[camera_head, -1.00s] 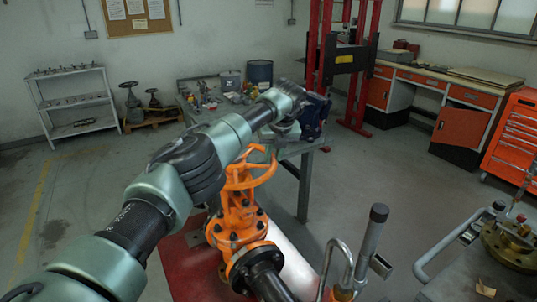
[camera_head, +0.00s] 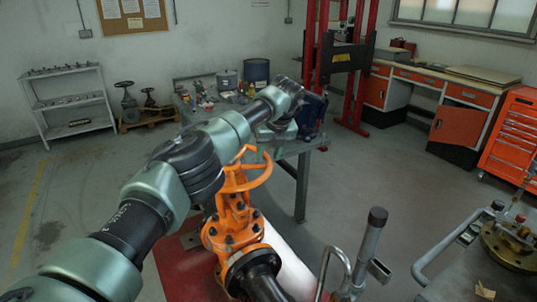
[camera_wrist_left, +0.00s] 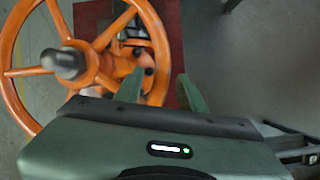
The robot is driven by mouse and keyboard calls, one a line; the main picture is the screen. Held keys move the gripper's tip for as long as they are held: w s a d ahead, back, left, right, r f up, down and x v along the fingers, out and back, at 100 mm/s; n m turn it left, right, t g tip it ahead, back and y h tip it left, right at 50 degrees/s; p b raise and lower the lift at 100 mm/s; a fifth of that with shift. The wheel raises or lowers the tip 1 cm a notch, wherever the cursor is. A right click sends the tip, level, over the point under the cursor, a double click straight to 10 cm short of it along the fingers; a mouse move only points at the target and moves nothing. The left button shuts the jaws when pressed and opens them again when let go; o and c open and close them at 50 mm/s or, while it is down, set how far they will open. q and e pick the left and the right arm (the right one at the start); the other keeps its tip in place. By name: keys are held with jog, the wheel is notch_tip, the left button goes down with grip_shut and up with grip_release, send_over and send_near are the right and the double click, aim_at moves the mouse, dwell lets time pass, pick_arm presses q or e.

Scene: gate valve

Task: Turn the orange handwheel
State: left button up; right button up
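The orange handwheel (camera_head: 247,170) sits on top of the orange gate valve (camera_head: 235,225) in the head view, partly hidden behind my left arm. In the left wrist view the handwheel (camera_wrist_left: 75,65) fills the left side, with its spokes and grey hub nut. My left gripper (camera_wrist_left: 160,85) shows two green fingers spread apart. One finger appears inside the rim and the other outside, with the right part of the rim between them in the picture. I cannot tell their depth relative to the rim or any contact. In the head view my left gripper (camera_head: 283,130) is beside the wheel. My right gripper is out of view.
A grey workbench (camera_head: 303,185) with cans and small parts stands behind the valve. A dark pipe (camera_head: 263,280) runs from the valve towards me. A cart (camera_head: 480,255) with a brass part is at right. Open floor (camera_head: 400,185) lies between them.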

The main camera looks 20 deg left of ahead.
pick_arm(q)
jog(key=shift+s+d+r+b, duration=0.15)
jog(key=shift+r+b, duration=0.2)
jog(key=shift+b, duration=0.05)
jog(key=b+v, duration=0.2)
jog(key=v, duration=0.5)
